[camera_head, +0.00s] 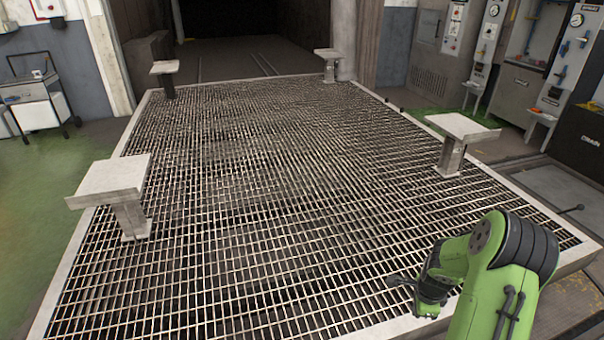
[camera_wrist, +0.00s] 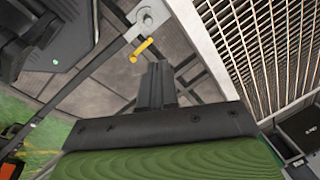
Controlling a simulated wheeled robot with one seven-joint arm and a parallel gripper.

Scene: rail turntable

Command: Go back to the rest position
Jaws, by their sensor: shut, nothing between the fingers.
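My green arm reaches in from the lower right of the head view. My gripper (camera_head: 402,282) is at its end, small and dark, over the grating near the front right edge. In the wrist view my gripper (camera_wrist: 157,85) shows as dark fingers close together in the middle, with nothing between them. The wrist view looks past the fingers to a floor of dark plates and bars.
A large grated platform (camera_head: 262,205) with a pale rim fills the middle. Pale-topped posts (camera_head: 113,180) (camera_head: 460,130) stand near its corners. Control panels line the right wall, and a cart (camera_head: 35,105) stands at left. A yellow handle (camera_wrist: 141,49) shows in the wrist view.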

